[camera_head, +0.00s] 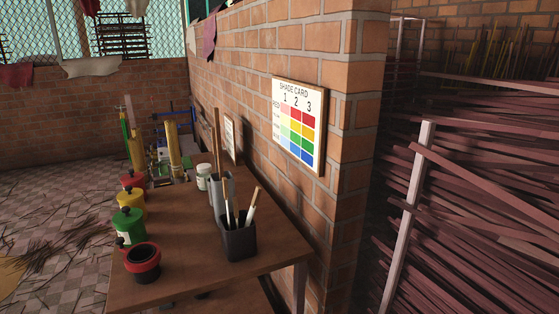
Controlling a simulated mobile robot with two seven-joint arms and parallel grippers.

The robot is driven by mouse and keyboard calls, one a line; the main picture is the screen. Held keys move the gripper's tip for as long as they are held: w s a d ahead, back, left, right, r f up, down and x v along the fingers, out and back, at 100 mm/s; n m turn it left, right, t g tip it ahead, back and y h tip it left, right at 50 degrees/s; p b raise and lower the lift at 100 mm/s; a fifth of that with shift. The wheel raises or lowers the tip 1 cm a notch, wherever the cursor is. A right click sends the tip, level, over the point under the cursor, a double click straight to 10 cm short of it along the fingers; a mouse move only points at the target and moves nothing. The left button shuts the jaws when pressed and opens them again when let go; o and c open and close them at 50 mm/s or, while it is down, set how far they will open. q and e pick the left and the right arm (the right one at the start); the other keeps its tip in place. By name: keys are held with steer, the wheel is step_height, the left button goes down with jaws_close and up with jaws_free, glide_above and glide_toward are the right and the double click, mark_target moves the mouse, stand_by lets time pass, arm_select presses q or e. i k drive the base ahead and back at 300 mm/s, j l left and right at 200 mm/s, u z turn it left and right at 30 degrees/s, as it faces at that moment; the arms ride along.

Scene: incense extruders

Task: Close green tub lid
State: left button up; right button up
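The green tub (128,226) stands near the left edge of the wooden table, behind an open dark container with a red rim. A green lid with a dark knob (127,210) appears to sit on top of the green tub. The view is too small to tell whether the lid is fully seated. Neither of my grippers is in view.
Yellow (131,200) and red (132,180) tubs stand behind the green one. A dark brush holder (238,240) stands right.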

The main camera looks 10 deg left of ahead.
mark_target(186, 162)
steer(key=j, duration=1.6)
steer(key=i+j, duration=0.1)
steer(key=j, duration=0.45)
steer(key=i+j+z, duration=0.1)
steer(key=j, duration=0.95)
steer(key=i+j, duration=0.15)
steer(key=j, duration=0.25)
steer(key=i+j, duration=0.15)
steer(key=j, duration=0.2)
steer(key=i+j+z, duration=0.1)
steer(key=j, duration=0.3)
steer(key=i+j, duration=0.2)
steer(key=j, duration=0.2)
steer(key=i+j, duration=0.45)
steer(key=j, duration=0.3)
steer(key=i+j+z, duration=0.1)
steer(key=i+j, duration=0.4)
steer(key=j, duration=0.25)
